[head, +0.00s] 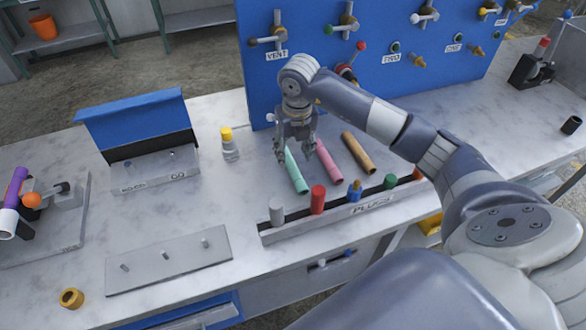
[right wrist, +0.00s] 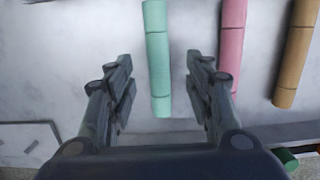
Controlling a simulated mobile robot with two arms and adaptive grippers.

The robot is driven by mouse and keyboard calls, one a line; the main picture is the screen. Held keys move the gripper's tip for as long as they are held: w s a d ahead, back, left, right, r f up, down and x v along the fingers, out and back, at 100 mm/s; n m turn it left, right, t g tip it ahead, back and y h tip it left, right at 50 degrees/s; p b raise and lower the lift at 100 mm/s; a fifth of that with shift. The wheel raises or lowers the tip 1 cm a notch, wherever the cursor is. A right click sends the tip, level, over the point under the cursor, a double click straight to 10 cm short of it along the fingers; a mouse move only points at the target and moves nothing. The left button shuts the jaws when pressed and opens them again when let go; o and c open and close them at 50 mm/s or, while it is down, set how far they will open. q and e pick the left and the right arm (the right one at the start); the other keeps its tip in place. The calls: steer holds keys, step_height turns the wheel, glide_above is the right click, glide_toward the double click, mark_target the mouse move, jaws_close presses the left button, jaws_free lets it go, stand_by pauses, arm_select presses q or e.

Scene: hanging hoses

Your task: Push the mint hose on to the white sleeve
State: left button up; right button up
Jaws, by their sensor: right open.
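The mint hose (head: 296,172) lies on the pale bench, leftmost of three short hoses. My right gripper (head: 294,152) is above its far part, pointing down. In the right wrist view the mint hose (right wrist: 157,60) runs between the two spread fingers, which stand apart from it on both sides; the right gripper (right wrist: 163,78) is open and empty. A white cylindrical piece (head: 7,223) at the far left edge, beside a purple tube, may be the white sleeve; I cannot tell for sure. My left gripper is not in view.
A pink hose (head: 329,161) and a tan hose (head: 358,153) lie right of the mint one. A plug rack (head: 345,211) stands in front. A blue valve panel (head: 375,60) rises behind. A small bottle (head: 229,147) and a pegged plate (head: 150,262) are to the left.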

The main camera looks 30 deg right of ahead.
mark_target(293, 167)
steer(key=f, duration=0.2)
steer(key=f+p, duration=0.1)
steer(key=f, duration=0.1)
steer(key=shift+s+a+f, duration=0.15)
steer(key=shift+a, duration=0.05)
steer(key=shift+f, duration=0.55)
jaws_close()
